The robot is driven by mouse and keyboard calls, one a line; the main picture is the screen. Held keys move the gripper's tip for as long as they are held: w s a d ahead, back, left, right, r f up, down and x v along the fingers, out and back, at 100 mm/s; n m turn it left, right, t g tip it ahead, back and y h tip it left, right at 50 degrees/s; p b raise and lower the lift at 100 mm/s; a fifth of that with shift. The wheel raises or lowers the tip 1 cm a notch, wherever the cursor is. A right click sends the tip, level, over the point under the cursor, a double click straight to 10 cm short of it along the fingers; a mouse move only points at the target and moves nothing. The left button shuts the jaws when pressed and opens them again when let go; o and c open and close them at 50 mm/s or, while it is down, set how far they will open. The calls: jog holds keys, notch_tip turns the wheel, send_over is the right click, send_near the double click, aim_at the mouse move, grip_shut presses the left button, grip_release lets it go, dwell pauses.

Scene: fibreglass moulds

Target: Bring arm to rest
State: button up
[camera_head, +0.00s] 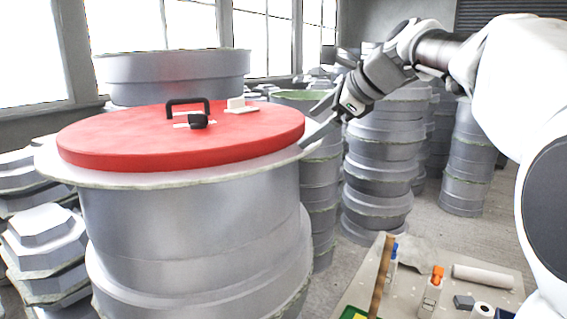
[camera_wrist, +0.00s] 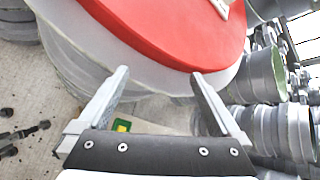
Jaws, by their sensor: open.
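My gripper (camera_head: 318,118) is open and empty at the right edge of the red round lid in the head view. In the wrist view my gripper (camera_wrist: 158,85) shows two fingers spread apart with nothing between them. My white arm (camera_head: 500,70) reaches in from the right. The red lid (camera_head: 120,145) lies on top of a stack of grey moulds (camera_head: 190,215). Its red surface also fills the top of the wrist view (camera_wrist: 180,28). Whether a fingertip touches the mould rim, I cannot tell.
On the lid are a black handle (camera_head: 187,101), a small black object (camera_head: 198,122) and a white block (camera_head: 237,104). A table (camera_head: 405,290) at lower right holds spray bottles (camera_head: 431,292), a paper roll (camera_head: 482,276) and a wooden stick (camera_head: 381,275). Stacked moulds (camera_head: 380,160) stand behind my gripper.

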jog(key=s+d+f+n+g+h, duration=0.1)
jog(key=s+d+f+n+h, duration=0.2)
jog(key=s+f+n, duration=0.6)
jog(key=s+d+f+n+g+h+b, duration=0.1)
jog(key=s+d+f+n+h, duration=0.3)
jog(key=s+f+n, duration=0.6)
jog(key=s+f, duration=0.4)
jog(key=s, duration=0.7)
jog(key=shift+s+d+f+n, duration=0.15)
jog(key=shift+s+d+n, duration=0.15)
jog(key=shift+d, duration=0.1)
